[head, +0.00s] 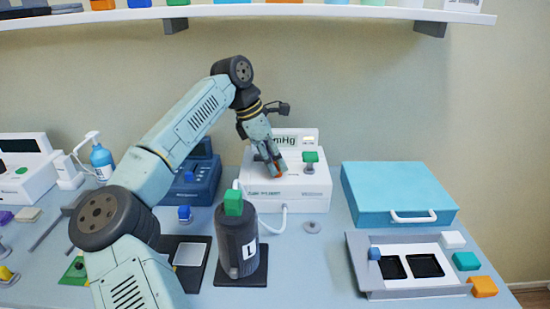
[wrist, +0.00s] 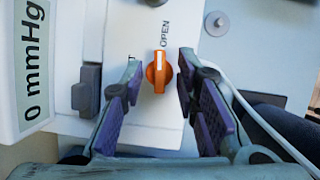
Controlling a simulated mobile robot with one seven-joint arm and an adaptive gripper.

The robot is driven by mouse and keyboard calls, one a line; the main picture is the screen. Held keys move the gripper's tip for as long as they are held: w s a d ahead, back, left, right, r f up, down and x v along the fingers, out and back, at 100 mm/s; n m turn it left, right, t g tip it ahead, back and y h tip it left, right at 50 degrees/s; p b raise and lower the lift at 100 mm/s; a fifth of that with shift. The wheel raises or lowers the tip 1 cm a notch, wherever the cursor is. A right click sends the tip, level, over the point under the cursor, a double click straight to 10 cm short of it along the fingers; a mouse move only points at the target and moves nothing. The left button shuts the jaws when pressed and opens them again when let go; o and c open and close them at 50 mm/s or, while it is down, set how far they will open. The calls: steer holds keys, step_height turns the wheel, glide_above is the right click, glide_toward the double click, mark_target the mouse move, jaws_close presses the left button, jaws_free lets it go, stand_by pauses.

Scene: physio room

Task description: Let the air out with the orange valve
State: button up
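The orange valve (wrist: 158,74) is a small knob on top of the white pressure unit (head: 312,190). In the wrist view its pale pointer line points up the picture toward the printed word OPEN. My gripper (wrist: 159,62) is open, with one finger on each side of the knob and a gap to each. In the head view my gripper (head: 274,165) is low over the unit and hides most of the orange valve (head: 280,173). The unit's display (wrist: 32,65) reads 0 mmHg in the wrist view.
A green-topped knob (head: 311,158) stands on the unit right of my gripper. A white hose runs from the unit to a dark cylinder (head: 237,243) with a green top in front. A teal case (head: 398,193) and a grey tray (head: 366,284) are on the right.

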steer(key=shift+f, duration=0.1)
steer(key=shift+c, duration=0.3)
jaws_close()
